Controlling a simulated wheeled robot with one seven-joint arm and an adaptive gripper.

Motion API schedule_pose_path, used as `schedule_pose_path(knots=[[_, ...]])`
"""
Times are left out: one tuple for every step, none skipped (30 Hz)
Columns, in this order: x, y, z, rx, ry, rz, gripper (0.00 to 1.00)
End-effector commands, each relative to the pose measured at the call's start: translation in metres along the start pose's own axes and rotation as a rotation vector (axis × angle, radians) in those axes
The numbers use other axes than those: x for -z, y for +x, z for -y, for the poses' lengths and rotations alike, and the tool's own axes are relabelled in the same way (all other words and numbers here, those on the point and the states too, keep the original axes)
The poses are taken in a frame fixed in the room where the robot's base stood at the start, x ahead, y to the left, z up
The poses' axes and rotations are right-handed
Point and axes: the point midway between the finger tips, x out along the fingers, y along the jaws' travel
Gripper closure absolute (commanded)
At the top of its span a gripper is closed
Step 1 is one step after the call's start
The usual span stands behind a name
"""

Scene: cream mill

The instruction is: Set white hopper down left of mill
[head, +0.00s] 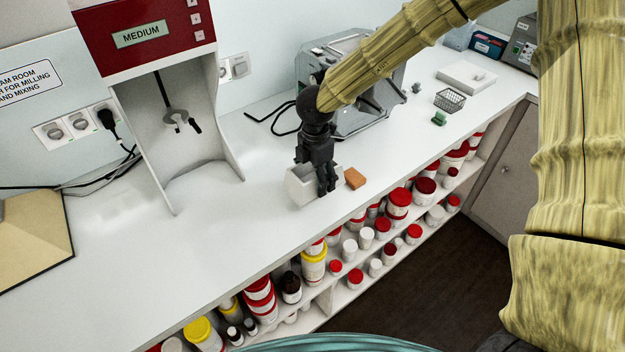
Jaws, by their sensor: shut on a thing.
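The white hopper (299,190) is a small box-like piece near the front edge of the white counter, in front of the mill and toward its left side. My gripper (326,190) points down and is shut on the hopper's right side. I cannot tell whether the hopper's base touches the counter. The mill (372,112) is a grey metal machine at the back of the counter, partly hidden by my arm and gripper.
A brown block (355,178) lies right of the hopper. A red and white mixer (150,100) stands at left. Black cable (272,122) lies left of the mill. A wire basket (450,100) and green piece (439,118) are at right. Counter between mixer and hopper is clear.

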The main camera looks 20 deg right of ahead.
Motion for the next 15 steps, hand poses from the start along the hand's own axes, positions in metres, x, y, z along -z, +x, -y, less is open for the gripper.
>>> schedule_pose_path(knots=[[0.0,-0.001,-0.003,-0.001,0.0,0.0,0.53],[0.0,-0.001,-0.004,-0.001,0.0,0.0,0.53],[0.001,0.0,-0.005,-0.001,-0.001,0.0,0.53],[0.001,0.0,-0.006,-0.001,-0.001,0.0,0.53],[0.001,0.0,-0.007,-0.001,-0.001,0.0,0.53],[0.002,0.0,-0.009,-0.001,-0.001,0.0,0.53],[0.002,0.0,-0.012,-0.001,-0.002,0.0,0.53],[0.002,0.001,-0.014,0.0,-0.001,0.0,0.53],[0.002,0.005,-0.012,0.002,-0.001,0.0,0.53],[0.002,0.008,-0.012,0.001,0.0,0.0,0.53],[0.001,0.012,-0.012,0.001,0.0,0.0,0.53],[0.001,0.017,-0.011,0.002,-0.001,0.001,0.53],[0.001,0.021,-0.011,0.002,-0.001,0.0,0.53],[0.001,0.024,-0.012,0.001,-0.001,0.0,0.53],[0.001,0.028,-0.012,0.001,-0.001,0.001,0.53]])
